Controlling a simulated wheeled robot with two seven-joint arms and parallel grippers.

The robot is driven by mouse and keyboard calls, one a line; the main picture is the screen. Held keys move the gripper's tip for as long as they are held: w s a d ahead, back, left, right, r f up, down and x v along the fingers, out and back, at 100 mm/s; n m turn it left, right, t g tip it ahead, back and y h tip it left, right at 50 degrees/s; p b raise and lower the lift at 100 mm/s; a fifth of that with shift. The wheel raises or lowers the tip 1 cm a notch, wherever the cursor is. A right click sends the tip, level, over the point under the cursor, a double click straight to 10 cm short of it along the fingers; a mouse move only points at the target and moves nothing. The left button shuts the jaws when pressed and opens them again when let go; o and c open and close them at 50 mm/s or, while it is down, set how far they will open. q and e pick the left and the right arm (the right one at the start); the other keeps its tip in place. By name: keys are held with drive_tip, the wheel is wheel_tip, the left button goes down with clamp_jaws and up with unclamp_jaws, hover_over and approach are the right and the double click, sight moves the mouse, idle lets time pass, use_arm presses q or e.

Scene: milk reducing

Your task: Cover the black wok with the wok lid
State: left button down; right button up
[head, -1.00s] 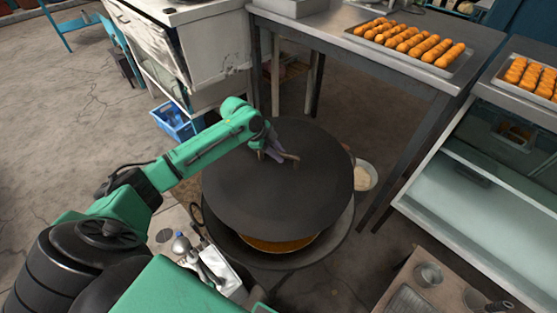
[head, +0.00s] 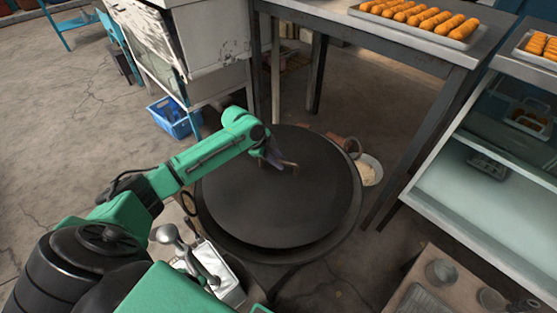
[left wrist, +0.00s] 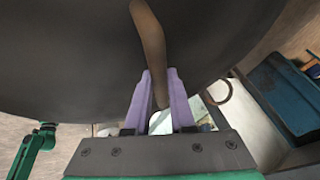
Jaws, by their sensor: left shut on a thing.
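The wok lid (head: 275,212), a wide dark disc with a brown handle (head: 291,165), lies over the black wok (head: 272,256) in the head view. The wok's dark rim shows around the lid, widest at the near side, and its contents are hidden. My left gripper (head: 270,158) is shut on the lid handle. In the left wrist view, the purple fingers (left wrist: 160,85) close around the brown handle, with the dark lid (left wrist: 80,50) above them. I cannot tell whether the lid rests fully on the wok. My right gripper is not in view.
A white bowl (head: 368,170) sits just right of the wok. Metal tables with trays of orange fried food (head: 430,20) stand behind and right. A ladle and metal container (head: 215,270) are at the near left. A blue crate (head: 172,118) lies on the floor.

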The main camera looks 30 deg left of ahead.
sight(275, 172)
use_arm(q)
wheel_tip(275, 172, down, 7)
drive_tip(key=b, duration=0.4)
drive_tip(key=c, duration=0.7)
unclamp_jaws()
drive_tip(key=shift+s+f, duration=0.1)
drive_tip(key=v, duration=1.4)
drive_tip(key=shift+r+p, duration=0.3)
drive_tip(key=shift+p, duration=0.05)
